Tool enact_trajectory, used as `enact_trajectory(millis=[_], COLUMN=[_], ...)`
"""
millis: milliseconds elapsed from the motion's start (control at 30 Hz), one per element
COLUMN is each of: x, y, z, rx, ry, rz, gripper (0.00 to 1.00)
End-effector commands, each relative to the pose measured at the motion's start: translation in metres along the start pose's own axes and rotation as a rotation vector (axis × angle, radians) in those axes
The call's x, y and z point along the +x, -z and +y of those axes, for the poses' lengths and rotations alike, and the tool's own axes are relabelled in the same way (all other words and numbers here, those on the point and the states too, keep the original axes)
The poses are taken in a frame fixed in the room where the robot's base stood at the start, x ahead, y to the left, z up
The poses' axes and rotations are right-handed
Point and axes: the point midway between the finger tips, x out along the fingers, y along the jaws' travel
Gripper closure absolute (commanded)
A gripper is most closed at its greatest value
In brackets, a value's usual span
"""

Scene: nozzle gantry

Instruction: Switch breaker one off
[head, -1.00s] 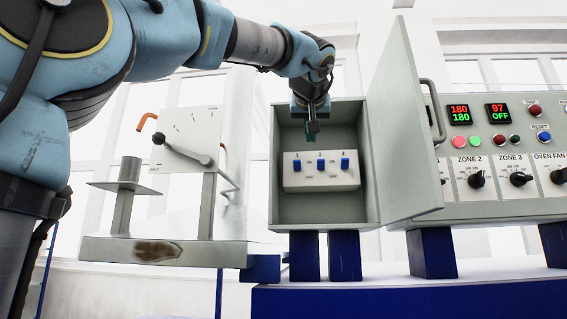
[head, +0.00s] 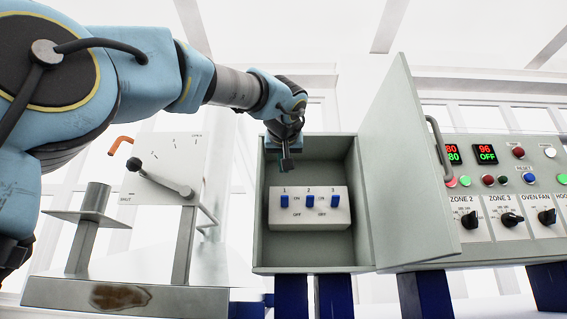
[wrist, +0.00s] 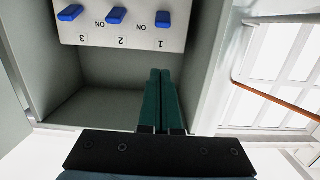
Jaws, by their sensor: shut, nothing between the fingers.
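Breaker one (head: 284,202) is the leftmost of three blue toggles on a white panel (head: 340,216) inside an open grey box. All three toggles stand up beside the ON marks, with OFF printed lower down. My gripper (head: 285,168) is at the box's upper left opening, above breaker one and apart from it. In the wrist view, which is upside down, the dark green fingers (wrist: 160,72) are shut together and empty. They point at the panel, in line with breaker one (wrist: 161,22), with a visible gap.
The box door (head: 405,170) stands open on the right. A control console (head: 500,245) with knobs and displays lies beyond it. The box's left wall (head: 258,205) is close to my gripper. A lever plate (head: 170,165) and a metal stand are at left.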

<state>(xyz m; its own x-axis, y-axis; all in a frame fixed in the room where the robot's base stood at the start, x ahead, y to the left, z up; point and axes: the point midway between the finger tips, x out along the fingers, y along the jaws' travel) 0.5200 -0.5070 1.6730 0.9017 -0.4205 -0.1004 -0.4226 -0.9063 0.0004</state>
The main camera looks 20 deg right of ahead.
Motion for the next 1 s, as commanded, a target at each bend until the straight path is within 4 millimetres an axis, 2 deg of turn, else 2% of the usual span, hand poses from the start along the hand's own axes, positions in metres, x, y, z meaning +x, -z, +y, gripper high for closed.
enact_trajectory(millis=[100, 333, 400, 600, 1000], x=[0.026, 0.072, 0.064, 0.057, 0.055], y=[0.005, 0.004, -0.012, -0.031, -0.037], z=[0.000, -0.001, 0.000, 0.000, 0.000], rx=[0.002, 0.003, 0.002, 0.001, 0.000], ry=[0.002, 0.003, 0.000, 0.000, 0.000], rz=[-0.002, -0.003, -0.002, -0.001, 0.000], gripper=[1.00, 1.00, 1.00, 1.00, 1.00])
